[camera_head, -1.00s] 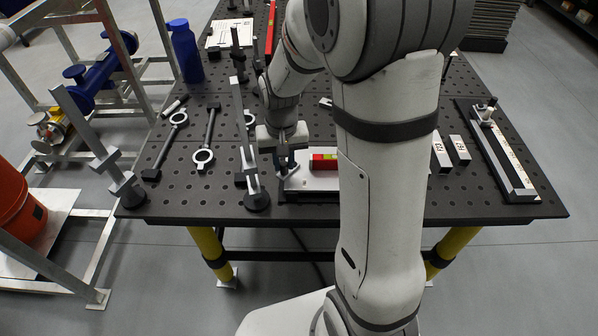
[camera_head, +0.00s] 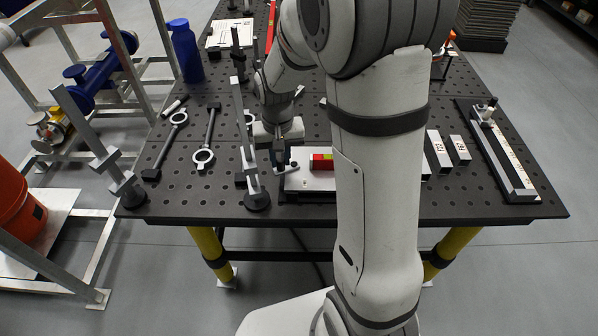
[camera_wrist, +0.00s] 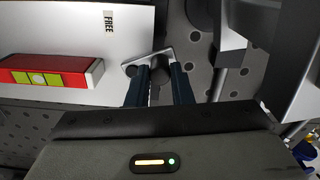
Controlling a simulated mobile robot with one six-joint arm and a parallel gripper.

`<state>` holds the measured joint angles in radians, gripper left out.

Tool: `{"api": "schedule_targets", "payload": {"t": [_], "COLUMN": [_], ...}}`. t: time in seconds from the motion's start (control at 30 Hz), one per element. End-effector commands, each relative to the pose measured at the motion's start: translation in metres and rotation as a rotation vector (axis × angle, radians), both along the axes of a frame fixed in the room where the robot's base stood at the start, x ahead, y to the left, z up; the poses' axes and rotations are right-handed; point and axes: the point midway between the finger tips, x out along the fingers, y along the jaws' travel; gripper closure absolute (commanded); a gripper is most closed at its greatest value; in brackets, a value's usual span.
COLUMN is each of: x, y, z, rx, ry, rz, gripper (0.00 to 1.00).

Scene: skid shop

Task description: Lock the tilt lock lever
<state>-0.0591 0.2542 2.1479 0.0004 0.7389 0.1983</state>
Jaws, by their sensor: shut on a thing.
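The tilt lock lever is a small grey bar with dark round ends (camera_wrist: 148,60) at the right edge of a white plate (camera_wrist: 60,30) in the wrist view. My gripper (camera_wrist: 161,80) has its two dark fingers close on either side of the lever's dark knob, shut on it. In the head view my gripper (camera_head: 281,163) is low at the left end of the white plate (camera_head: 310,183). The lever is mostly hidden there. The plate carries a "FREE" label (camera_wrist: 109,21) in the wrist view.
A red block with yellow-green squares (camera_wrist: 60,72) lies on the plate; it also shows in the head view (camera_head: 321,161). A dark-based upright post (camera_head: 257,199) stands close left of my gripper. Ring-ended tools (camera_head: 203,157) lie farther left on the perforated table (camera_head: 170,205).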

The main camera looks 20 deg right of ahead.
Motion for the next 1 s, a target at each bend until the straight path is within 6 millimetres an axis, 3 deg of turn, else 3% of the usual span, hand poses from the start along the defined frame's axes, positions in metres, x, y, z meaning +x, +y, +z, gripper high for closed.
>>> {"api": "schedule_targets", "payload": {"t": [0.7,0.73,1.0], "x": [0.013,0.012,0.012], "y": [-0.002,-0.002,-0.002], "z": [0.0,0.0,0.0], "rx": [-0.001,-0.001,-0.001], "ry": [-0.001,-0.001,0.0], "rz": [0.0,0.0,0.0], "gripper": [0.88,0.78,0.55]}}
